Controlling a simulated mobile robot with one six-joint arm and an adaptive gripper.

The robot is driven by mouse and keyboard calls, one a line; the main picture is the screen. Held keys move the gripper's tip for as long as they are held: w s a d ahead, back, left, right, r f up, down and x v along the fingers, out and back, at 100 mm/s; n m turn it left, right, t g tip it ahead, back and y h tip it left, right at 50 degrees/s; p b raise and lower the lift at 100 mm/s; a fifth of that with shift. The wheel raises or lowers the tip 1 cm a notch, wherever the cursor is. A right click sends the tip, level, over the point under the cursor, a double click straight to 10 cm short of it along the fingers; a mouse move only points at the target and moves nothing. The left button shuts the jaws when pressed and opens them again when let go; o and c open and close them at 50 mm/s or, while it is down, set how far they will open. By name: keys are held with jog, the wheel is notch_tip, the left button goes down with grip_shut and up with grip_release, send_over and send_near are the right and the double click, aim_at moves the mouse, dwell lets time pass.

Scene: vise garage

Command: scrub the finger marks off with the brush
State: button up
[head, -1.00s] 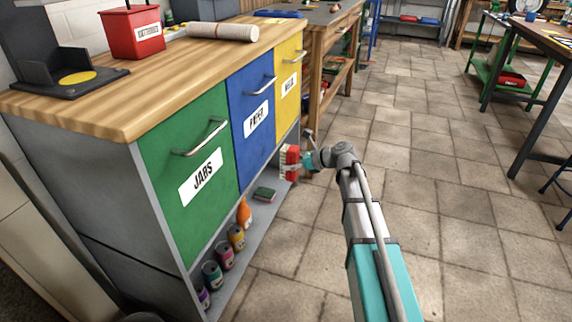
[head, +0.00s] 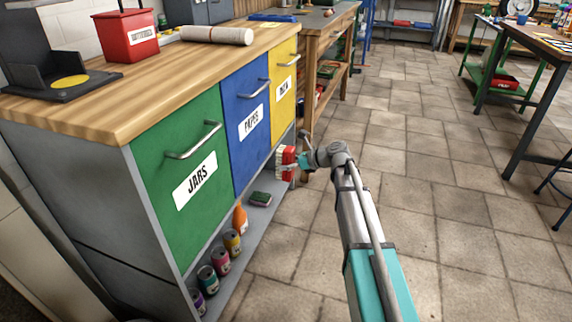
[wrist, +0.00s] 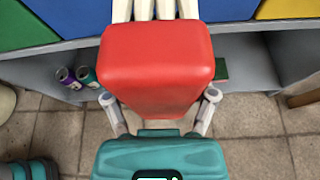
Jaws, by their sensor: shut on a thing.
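My gripper (head: 297,165) is shut on a brush with a red back (head: 287,160) and pale bristles. The bristles face the cabinet and are near the lower front of the blue drawer, by the yellow one; I cannot tell if they touch. In the wrist view the red brush back (wrist: 156,65) fills the middle between the fingers, bristles pointing up the picture. The cabinet has a green JARS front (head: 160,215), a blue front (head: 252,145) and a yellow front (head: 285,85). No finger marks can be made out on them.
An open lower shelf (head: 222,276) holds several cans (head: 220,261), an orange bottle (head: 240,218) and a green sponge-like block (head: 261,199). Metal drawer handles (head: 195,142) stick out. A wooden workbench (head: 318,45) stands beyond.

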aim_at(261, 154)
jog(key=shift+a, duration=0.1)
jog(key=shift+w+a, duration=0.35)
jog(key=shift+a, duration=0.55)
jog(key=shift+w+a, duration=0.3)
jog(key=shift+a, duration=0.65)
jog(key=shift+w+a, duration=0.35)
jog(key=shift+a, duration=0.55)
jog(key=shift+w+a, duration=0.2)
jog(key=shift+a, duration=0.3)
jog(key=shift+w+a, duration=0.2)
jog(key=shift+a, duration=0.25)
jog(key=shift+w+d, duration=0.4)
jog(key=shift+w, duration=0.45)
jog(key=shift+w+d, duration=0.35)
jog(key=shift+w, duration=0.45)
jog(key=shift+a, duration=0.15)
jog(key=shift+s+a, duration=0.3)
jog(key=shift+s, duration=0.55)
jog(key=shift+s+a, duration=0.25)
jog(key=shift+s, duration=0.6)
